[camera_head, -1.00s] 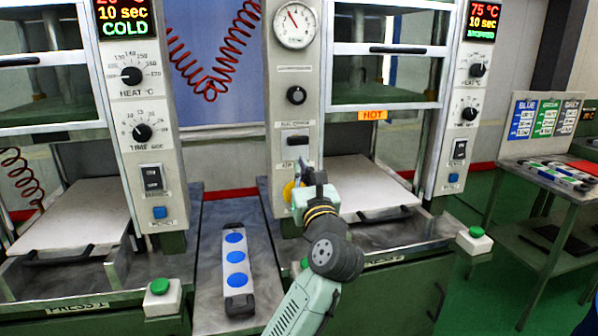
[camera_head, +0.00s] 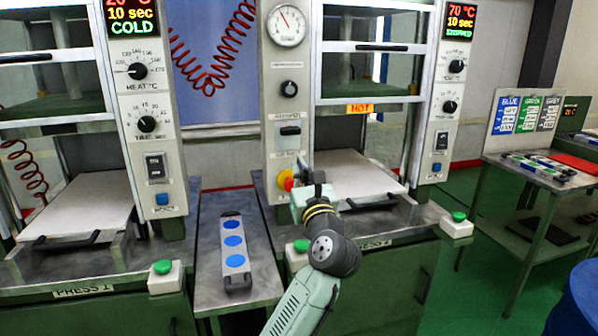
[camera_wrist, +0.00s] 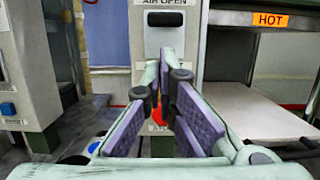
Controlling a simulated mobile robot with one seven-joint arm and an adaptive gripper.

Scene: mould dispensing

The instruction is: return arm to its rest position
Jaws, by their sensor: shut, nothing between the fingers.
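My gripper (camera_head: 311,182) is in front of the post between the two presses, just right of a red knob on a yellow base (camera_head: 286,180) on that post. In the wrist view my gripper (camera_wrist: 167,80) shows its purple-padded fingers drawn together at the tips, with nothing between them. Red (camera_wrist: 159,112) shows behind the fingers, partly hidden. In the head view my arm reaches up from the bottom edge, bent at the dark wrist joint.
A mould with three blue discs (camera_head: 229,217) lies on the metal bench left of my arm. Press fronts with green buttons (camera_head: 162,267) stand either side. The right press reads 70 °C, STOPPED, with a HOT label (camera_head: 360,108). A side table (camera_head: 541,177) and blue drum (camera_head: 578,304) are right.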

